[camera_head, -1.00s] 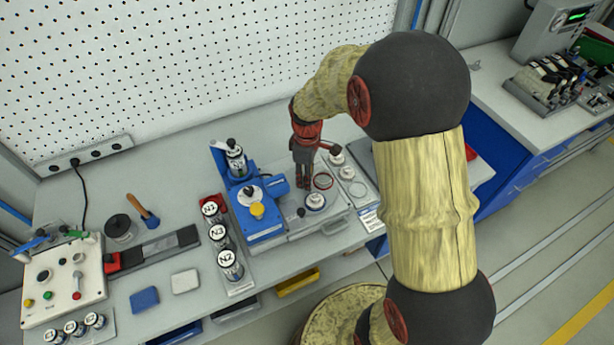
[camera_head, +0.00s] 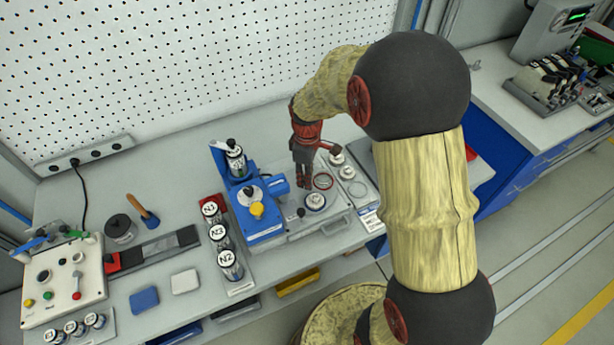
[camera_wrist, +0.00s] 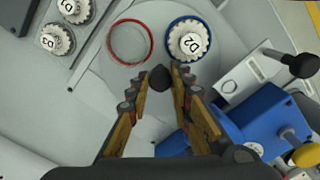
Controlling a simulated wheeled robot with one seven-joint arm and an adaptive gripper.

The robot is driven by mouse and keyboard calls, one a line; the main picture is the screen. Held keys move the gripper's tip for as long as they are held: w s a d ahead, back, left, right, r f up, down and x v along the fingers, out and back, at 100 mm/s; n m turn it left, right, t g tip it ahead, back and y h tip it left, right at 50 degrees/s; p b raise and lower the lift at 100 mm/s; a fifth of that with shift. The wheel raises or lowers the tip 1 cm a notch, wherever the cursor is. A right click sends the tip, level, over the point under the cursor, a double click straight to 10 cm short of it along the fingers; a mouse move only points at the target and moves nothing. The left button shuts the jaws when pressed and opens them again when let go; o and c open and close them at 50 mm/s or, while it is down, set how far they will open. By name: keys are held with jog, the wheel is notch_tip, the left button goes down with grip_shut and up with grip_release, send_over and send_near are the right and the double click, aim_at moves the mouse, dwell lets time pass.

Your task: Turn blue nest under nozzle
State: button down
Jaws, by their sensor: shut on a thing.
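My gripper (camera_wrist: 160,85) is shut on a small black knob (camera_wrist: 160,78) at the turntable's middle. The knob is hidden in the head view, where my gripper (camera_head: 304,182) points down at the turntable. The pale round turntable (camera_wrist: 105,90) carries the blue nest (camera_wrist: 170,52), a blue ring around a white toothed part marked D2 (camera_wrist: 188,41). An empty red ring nest (camera_wrist: 130,42) lies to its left. In the head view, the D2 part (camera_head: 316,200) is just in front of my fingers and the red ring (camera_head: 323,181) to their right. I cannot make out the nozzle tip.
The blue machine (camera_head: 262,228) with a yellow knob (camera_head: 257,209) stands left of my gripper. A rack of canisters marked N1, N3 and N2 (camera_head: 229,260) stands farther left. Two toothed parts, one marked D3 (camera_wrist: 56,40), sit beside the turntable. A black-knobbed lever (camera_wrist: 302,65) stands nearby.

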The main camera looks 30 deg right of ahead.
jog(key=shift+m+p, duration=0.3)
jog(key=shift+m, duration=0.3)
jog(key=shift+m+p, duration=0.65)
jog(key=shift+m, duration=0.95)
jog(key=shift+m+p, duration=0.8)
jog(key=shift+m, duration=1.6)
jog(key=shift+m+p, duration=0.55)
jog(key=shift+m, duration=1.55)
jog(key=shift+m+p, duration=0.35)
jog(key=shift+m, duration=1.95)
jog(key=c, duration=1.7)
grip_release()
jog(key=shift+o, duration=0.6)
